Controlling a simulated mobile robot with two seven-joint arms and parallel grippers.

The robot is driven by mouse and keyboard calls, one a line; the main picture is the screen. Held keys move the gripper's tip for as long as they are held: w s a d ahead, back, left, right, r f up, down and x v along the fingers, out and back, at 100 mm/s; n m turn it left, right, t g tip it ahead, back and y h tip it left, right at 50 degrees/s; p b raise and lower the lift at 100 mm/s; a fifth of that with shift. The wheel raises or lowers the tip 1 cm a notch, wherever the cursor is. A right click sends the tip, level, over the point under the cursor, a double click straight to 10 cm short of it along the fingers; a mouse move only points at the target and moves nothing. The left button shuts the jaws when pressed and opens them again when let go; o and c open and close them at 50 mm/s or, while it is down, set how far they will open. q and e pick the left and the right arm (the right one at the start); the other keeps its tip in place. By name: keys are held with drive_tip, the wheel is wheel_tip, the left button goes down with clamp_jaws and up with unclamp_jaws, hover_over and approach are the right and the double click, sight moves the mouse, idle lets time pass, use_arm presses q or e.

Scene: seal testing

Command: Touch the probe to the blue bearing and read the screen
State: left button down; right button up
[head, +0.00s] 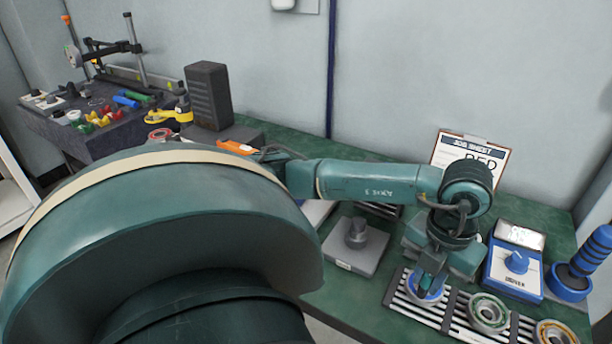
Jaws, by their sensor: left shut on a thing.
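My left gripper (430,284) points down over the rack at the lower right and is shut on a slim dark thing, likely the probe, mostly hidden by the fingers. The blue bearing (437,296) lies in the rack right under the fingertips. I cannot tell whether the held tip touches it. The blue tester box (513,286) with a knob stands right of the gripper. Its pale screen (520,236) is tilted up, and its reading is too small to make out. My right gripper is not in view.
The slotted rack (456,325) also holds a green-rimmed bearing (489,313) and an orange one (556,334). A blue stacked tool (590,255) stands far right. A grey plate with a post (355,245) is left of the gripper. A job sheet (465,157) leans behind.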

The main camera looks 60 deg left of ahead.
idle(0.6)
use_arm(q)
drive_tip(key=c, duration=1.3)
unclamp_jaws()
drive_tip(key=shift+o, duration=0.2)
drive_tip(key=shift+r+p, duration=2.5)
drive_tip(key=shift+r, duration=1.1)
drive_tip(key=shift+f, duration=0.1)
drive_tip(key=shift+s, duration=0.15)
